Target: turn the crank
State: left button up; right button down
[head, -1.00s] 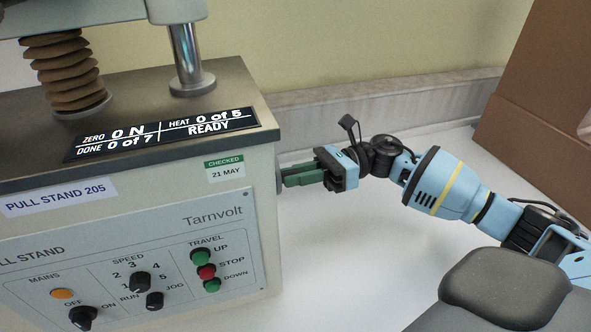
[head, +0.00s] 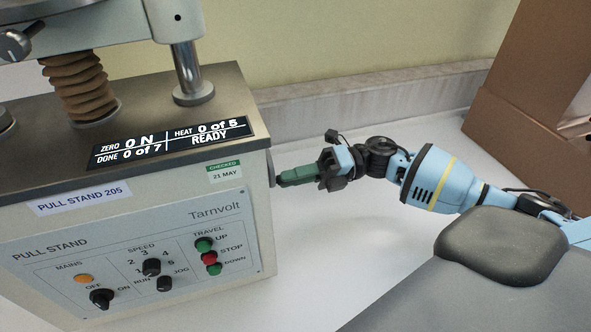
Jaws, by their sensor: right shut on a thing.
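The crank is on the right side of the pull stand (head: 240,225). Its green grip (head: 299,175) sticks out to the right, level with the upper part of the side wall. My right gripper (head: 322,170) is shut on the green grip, covering its outer end. A dark round hub (head: 271,169) shows at the machine's edge; the rest of the crank is hidden by the housing. My left gripper is not in view.
The front panel (head: 120,265) has knobs and lamp-like buttons. A display (head: 170,142) on top reads READY. A brown box (head: 525,100) stands at the right.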

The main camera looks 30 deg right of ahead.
pick_arm(q)
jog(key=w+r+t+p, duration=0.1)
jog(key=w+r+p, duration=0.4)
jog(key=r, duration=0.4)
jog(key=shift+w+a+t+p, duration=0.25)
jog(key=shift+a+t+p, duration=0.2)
jog(key=shift+p, duration=0.45)
pick_arm(e)
jog(key=shift+s+r+m, duration=0.1)
jog(key=shift+r+m, duration=0.7)
jog(key=shift+m, duration=1.95)
jog(key=shift+s+r+m, duration=0.1)
jog(key=shift+r+m, duration=0.7)
jog(key=shift+m, duration=1.9)
jog(key=shift+s+r+m, duration=0.1)
jog(key=shift+r+m, duration=0.7)
jog(key=shift+m, duration=1.95)
jog(key=c, duration=1.5)
grip_release()
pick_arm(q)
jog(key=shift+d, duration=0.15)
pick_arm(e)
jog(key=shift+o, duration=1)
jog(key=shift+f, duration=0.1)
